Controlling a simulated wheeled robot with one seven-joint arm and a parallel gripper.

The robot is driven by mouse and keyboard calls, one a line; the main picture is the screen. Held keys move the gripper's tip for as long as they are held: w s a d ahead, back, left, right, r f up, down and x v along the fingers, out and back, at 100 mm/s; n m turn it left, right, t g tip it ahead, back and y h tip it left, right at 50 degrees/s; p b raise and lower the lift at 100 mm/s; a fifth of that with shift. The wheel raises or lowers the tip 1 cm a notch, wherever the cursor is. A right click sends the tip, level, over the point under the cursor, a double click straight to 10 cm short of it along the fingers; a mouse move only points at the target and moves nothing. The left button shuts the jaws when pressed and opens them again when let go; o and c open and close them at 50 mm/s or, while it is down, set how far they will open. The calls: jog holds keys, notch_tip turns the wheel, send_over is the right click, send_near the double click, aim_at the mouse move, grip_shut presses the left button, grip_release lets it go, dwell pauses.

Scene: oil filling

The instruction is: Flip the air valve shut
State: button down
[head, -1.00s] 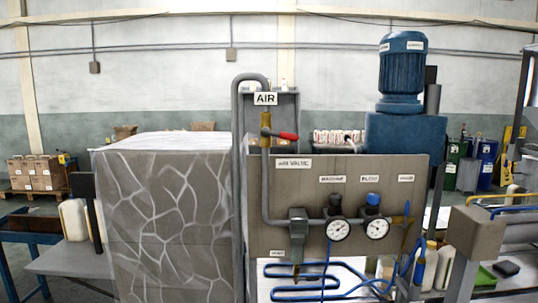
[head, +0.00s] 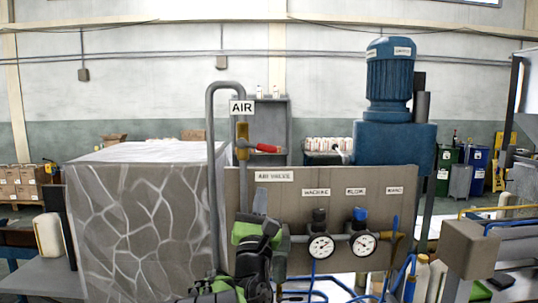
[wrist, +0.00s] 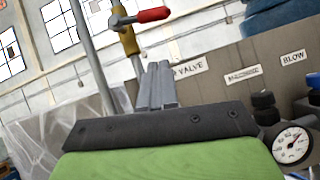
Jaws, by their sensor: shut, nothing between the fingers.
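The air valve (head: 242,141) is a brass body on a grey pipe, under a white AIR sign (head: 242,107). Its red-tipped handle (head: 266,148) points right, roughly level, across the pipe. In the wrist view the red handle (wrist: 152,15) shows at the top, above and beyond my fingers. My gripper (head: 260,193) is in front of the panel, below the valve, with its fingers pointing up. It is apart from the handle. In the wrist view my gripper (wrist: 158,68) has its grey fingers together, with nothing between them.
The panel (head: 335,180) behind my gripper carries two gauges (head: 320,246) with knobs and labels. A blue motor (head: 390,80) stands at the right. A large grey marble-patterned block (head: 140,220) stands left of the pipe. The space around the handle looks clear.

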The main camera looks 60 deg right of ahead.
aim_at(269, 151)
jog(key=w+d+r+p, duration=0.1)
jog(key=d+r+p, duration=0.4)
jog(key=r, duration=0.1)
jog(key=shift+r, duration=0.4)
jog(key=shift+w, duration=0.15)
jog(key=p, duration=0.1)
jog(key=r+p, duration=0.1)
jog(key=p, duration=0.1)
jog(key=shift+s+d+r, duration=0.2)
jog(key=shift+s+r, duration=0.05)
jog(key=shift+s, duration=0.1)
jog(key=shift+f, duration=0.1)
jog(key=shift+d+f, duration=0.1)
jog(key=shift+f, duration=0.05)
